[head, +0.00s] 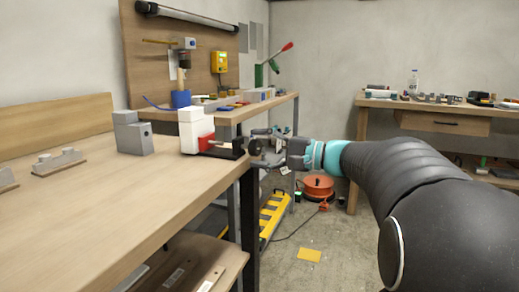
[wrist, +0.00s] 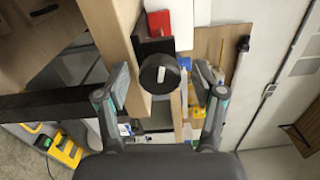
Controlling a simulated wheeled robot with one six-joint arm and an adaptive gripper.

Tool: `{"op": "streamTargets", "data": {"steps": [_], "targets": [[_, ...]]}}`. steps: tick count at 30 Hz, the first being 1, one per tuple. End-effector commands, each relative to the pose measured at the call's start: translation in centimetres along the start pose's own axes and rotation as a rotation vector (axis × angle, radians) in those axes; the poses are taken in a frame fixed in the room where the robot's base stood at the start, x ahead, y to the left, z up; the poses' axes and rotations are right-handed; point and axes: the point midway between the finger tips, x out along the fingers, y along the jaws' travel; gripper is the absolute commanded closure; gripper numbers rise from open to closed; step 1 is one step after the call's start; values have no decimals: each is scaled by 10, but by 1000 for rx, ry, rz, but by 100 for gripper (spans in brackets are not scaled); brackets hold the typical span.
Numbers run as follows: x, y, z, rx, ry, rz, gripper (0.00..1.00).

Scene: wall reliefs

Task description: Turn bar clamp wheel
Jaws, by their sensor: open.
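The clamp wheel (wrist: 160,73) is a round black knob with a pale bar across its face. In the wrist view it lies between the two fingers of my gripper (wrist: 163,84), with a visible gap on each side. My gripper is open and faces the wheel. In the head view the dark wheel (head: 255,147) is at the front edge of the bench, at the end of the black clamp body (head: 224,153). My gripper (head: 266,147) comes at it from the right. A red part (head: 206,143) and a white block (head: 194,128) are behind the clamp.
The wooden bench (head: 120,195) carries a grey block (head: 131,133) and low grey parts (head: 58,160) on its left. A second bench (head: 440,115) with tools is at the back right. An orange reel (head: 318,186) and a yellow case (head: 272,214) are below.

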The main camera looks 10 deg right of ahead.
Motion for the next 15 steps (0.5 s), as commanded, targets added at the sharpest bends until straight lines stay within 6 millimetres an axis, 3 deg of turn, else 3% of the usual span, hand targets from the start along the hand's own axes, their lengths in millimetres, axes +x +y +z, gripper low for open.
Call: {"op": "streamTargets", "data": {"steps": [7,15], "targets": [[-16,0,-1,0,3,0,32],[-69,0,-1,0,5,-1,32]]}}
